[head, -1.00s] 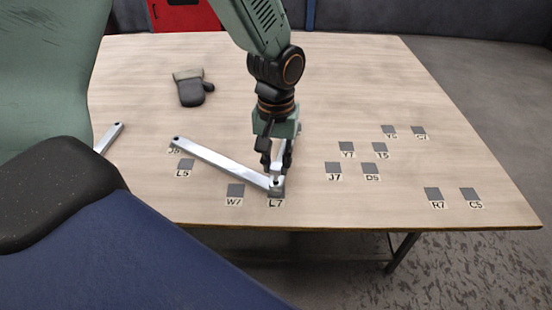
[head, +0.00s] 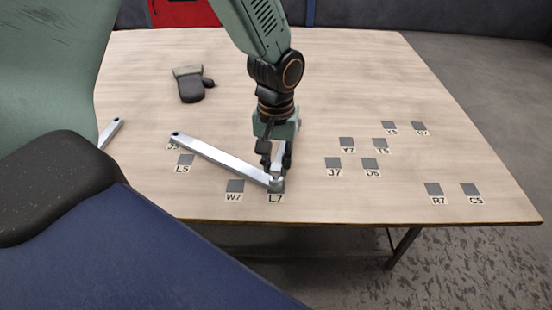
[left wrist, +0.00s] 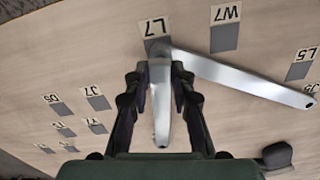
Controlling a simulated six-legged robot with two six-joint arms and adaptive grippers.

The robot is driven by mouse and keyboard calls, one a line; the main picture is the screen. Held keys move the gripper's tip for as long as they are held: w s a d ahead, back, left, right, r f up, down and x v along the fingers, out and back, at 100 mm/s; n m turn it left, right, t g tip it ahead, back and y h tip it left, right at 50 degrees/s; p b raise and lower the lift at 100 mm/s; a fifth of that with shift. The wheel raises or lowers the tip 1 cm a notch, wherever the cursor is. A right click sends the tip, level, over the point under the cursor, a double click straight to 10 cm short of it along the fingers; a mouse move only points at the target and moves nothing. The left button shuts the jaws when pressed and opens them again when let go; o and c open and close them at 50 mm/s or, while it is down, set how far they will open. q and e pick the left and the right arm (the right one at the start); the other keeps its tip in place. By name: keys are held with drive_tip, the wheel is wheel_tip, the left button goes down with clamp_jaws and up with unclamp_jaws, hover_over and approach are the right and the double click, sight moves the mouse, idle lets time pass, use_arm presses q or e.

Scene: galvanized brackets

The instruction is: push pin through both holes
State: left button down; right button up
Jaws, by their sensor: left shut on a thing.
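A long galvanized bracket (head: 220,159) lies slantwise on the table, its right end at the L7 mark. A second bracket (left wrist: 160,115) shows in the left wrist view, with a hole at its near end; its far end meets the long bracket (left wrist: 240,77). My left gripper (head: 276,172) points down over this joint. Its fingers (left wrist: 160,70) are closed on the sides of the second bracket. The fingers hide most of that bracket in the head view. I cannot make out a pin or the holes at the joint. My right gripper is not in view.
Another bracket (head: 110,131) lies at the left, partly hidden by my body. Several flat grey squares with labels, such as the J7 square (head: 333,163), are on the table (head: 370,80). The right side is otherwise clear.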

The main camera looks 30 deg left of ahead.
use_arm(q)
drive_tip(key=shift+f, duration=0.85)
idle(0.3)
drive_tip(key=c, duration=1.1)
unclamp_jaws()
drive_tip(key=shift+o, duration=0.2)
drive_tip(key=shift+r, duration=0.1)
wheel_tip(320, 180, up, 12)
